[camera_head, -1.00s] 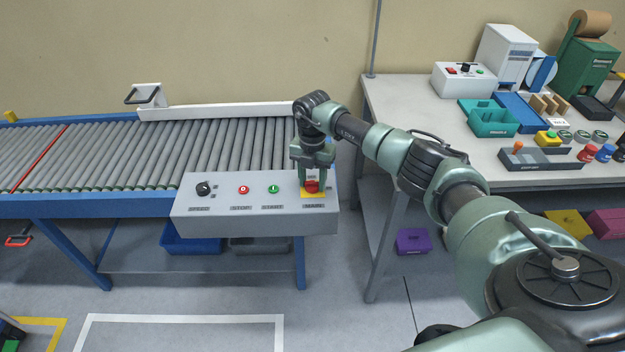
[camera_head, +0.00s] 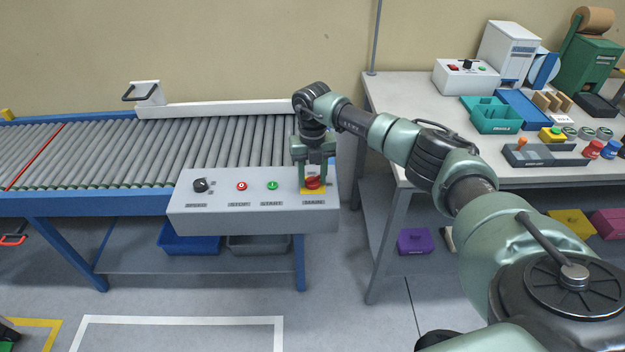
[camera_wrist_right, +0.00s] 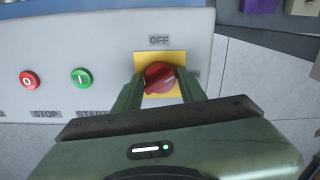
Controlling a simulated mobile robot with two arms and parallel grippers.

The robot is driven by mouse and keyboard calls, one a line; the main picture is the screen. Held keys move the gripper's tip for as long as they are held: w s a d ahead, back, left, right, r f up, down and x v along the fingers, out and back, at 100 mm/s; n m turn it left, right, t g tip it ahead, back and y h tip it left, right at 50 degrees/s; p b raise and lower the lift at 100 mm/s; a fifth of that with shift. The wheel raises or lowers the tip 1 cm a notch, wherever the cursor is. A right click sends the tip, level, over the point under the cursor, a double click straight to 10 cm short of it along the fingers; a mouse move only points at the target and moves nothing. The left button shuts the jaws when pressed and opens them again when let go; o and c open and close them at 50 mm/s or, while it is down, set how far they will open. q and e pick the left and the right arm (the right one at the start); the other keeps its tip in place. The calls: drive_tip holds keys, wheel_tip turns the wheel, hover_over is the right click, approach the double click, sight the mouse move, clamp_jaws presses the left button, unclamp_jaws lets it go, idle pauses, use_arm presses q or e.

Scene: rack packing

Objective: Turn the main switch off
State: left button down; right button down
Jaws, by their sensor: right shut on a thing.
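The main switch is a red rotary knob (camera_head: 314,183) on a yellow plate at the right end of the grey control panel (camera_head: 190,217). In the right wrist view the red knob (camera_wrist_right: 160,76) sits between my fingers, with its grip bar tilted. An "OFF" label (camera_wrist_right: 159,41) stands beyond the yellow plate. My right gripper (camera_head: 313,178) reaches down over the switch and is shut on the knob; it also shows in the right wrist view (camera_wrist_right: 159,84). My left gripper is not in view.
The panel also carries a black speed knob (camera_head: 200,185), a red stop button (camera_head: 241,186) and a green start button (camera_head: 272,185). The roller conveyor (camera_head: 170,145) runs behind it. A workbench (camera_head: 410,100) with boxes and trays stands to the right.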

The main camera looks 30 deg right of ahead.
sight(313, 177)
drive_tip(key=n+b, duration=0.2)
drive_tip(key=n, duration=0.4)
drive_tip(key=shift+w+b, duration=0.1)
drive_tip(key=shift+b, duration=0.2)
drive_tip(key=n+b, duration=0.1)
drive_tip(key=n, duration=0.4)
drive_tip(key=shift+r, duration=0.1)
drive_tip(key=shift+n, duration=0.5)
drive_tip(key=c, duration=0.9)
unclamp_jaws()
wheel_tip(313, 177, up, 8)
drive_tip(key=shift+f+b, duration=0.1)
drive_tip(key=shift+b, duration=0.75)
